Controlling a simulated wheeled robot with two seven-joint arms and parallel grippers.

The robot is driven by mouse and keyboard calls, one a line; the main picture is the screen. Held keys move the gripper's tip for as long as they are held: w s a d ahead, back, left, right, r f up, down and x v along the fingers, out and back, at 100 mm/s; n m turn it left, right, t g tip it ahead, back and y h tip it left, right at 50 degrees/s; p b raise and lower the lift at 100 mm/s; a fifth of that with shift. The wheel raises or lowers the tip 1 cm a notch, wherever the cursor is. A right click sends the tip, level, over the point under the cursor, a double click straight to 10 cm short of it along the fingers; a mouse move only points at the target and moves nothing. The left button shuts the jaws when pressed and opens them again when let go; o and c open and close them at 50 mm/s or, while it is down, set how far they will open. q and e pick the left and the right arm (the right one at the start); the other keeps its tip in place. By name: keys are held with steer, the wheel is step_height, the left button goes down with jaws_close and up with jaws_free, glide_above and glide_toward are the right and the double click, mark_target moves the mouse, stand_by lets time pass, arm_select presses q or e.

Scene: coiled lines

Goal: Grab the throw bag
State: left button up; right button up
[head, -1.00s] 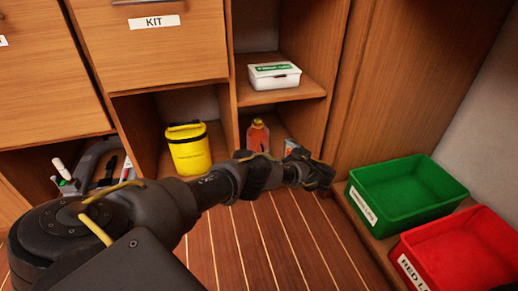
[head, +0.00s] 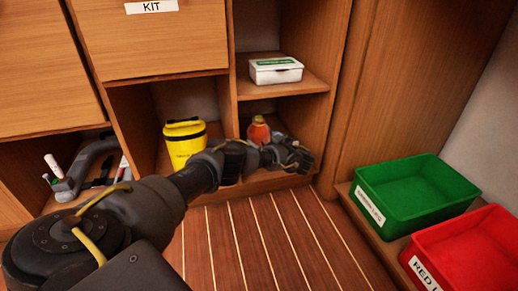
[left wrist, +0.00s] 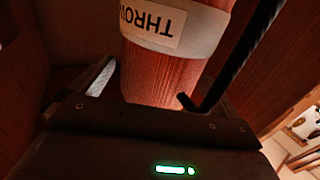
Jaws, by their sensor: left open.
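The throw bag (head: 258,130) is an orange-red upright bag in the lower cubby of the wooden shelf, partly hidden behind my left arm. In the left wrist view the throw bag (left wrist: 165,72) is close, with a pale band and an upside-down label starting "THROW". My left gripper (head: 300,160) is at the front of that cubby, to the right of the bag in the head view. It is open, with the bag just ahead of it. Whether its fingers touch the bag, I cannot tell. My right gripper is not in view.
A yellow container (head: 186,142) stands in the cubby to the left. A white box with a green label (head: 275,70) sits on the shelf above. A green bin (head: 385,222) and a red bin (head: 440,265) stand at the right. The striped floor in front is clear.

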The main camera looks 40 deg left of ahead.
arm_select(q)
steer(key=shift+r, duration=0.1)
steer(key=c, duration=1.2)
